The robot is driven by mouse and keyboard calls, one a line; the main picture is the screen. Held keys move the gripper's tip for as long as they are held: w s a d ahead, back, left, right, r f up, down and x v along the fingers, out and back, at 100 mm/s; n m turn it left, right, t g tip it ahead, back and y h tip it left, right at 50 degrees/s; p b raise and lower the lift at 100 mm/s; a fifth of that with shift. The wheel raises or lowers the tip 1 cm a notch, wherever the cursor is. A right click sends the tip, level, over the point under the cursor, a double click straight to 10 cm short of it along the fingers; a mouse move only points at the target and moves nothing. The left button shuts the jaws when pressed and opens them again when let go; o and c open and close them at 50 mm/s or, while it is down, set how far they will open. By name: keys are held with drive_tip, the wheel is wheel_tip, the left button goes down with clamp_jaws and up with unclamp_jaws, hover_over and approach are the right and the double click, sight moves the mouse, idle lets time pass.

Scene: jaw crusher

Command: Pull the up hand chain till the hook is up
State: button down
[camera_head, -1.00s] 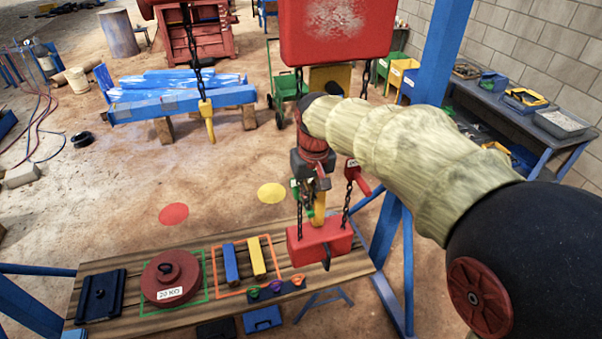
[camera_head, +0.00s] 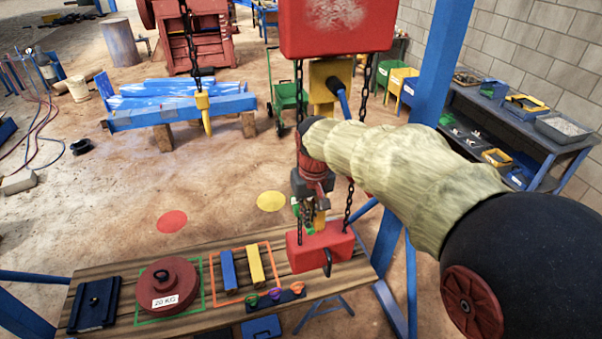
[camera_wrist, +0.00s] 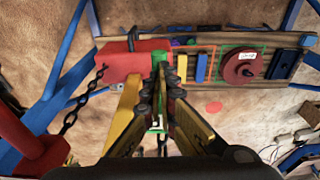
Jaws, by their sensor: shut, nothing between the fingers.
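My gripper (camera_head: 319,207) hangs under my arm, just above the red hook block (camera_head: 325,250) in the head view. Its fingers are shut, dark with yellow sides; they also show in the wrist view (camera_wrist: 165,90). A green hand-chain handle (camera_wrist: 160,57) lies right at the fingers there, partly hidden by them; I cannot tell whether they touch. In the head view some green (camera_head: 296,208) shows left of the fingers. The block hangs on two chains from the red hoist (camera_head: 337,30), its dark hook (camera_head: 327,262) low over the bench.
The wooden bench (camera_head: 215,318) holds a round red 20 KG weight (camera_head: 167,285), a blue bar (camera_head: 229,270), a yellow bar (camera_head: 256,265) and a dark block (camera_head: 95,300). A blue post (camera_head: 437,60) stands right of the hoist. Open sandy floor lies behind the bench.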

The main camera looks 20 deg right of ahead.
drive_tip(key=shift+f+b, duration=0.55)
drive_tip(key=shift+f, duration=0.55)
drive_tip(key=s, duration=0.5)
drive_tip(key=shift+s+r+b, duration=0.1)
drive_tip(key=shift+r+b, duration=0.2)
drive_tip(key=shift+r, duration=0.15)
drive_tip(key=s+r+p, duration=0.2)
drive_tip(key=s+r, duration=0.2)
drive_tip(key=shift+r, duration=0.4)
drive_tip(key=shift+w, duration=0.2)
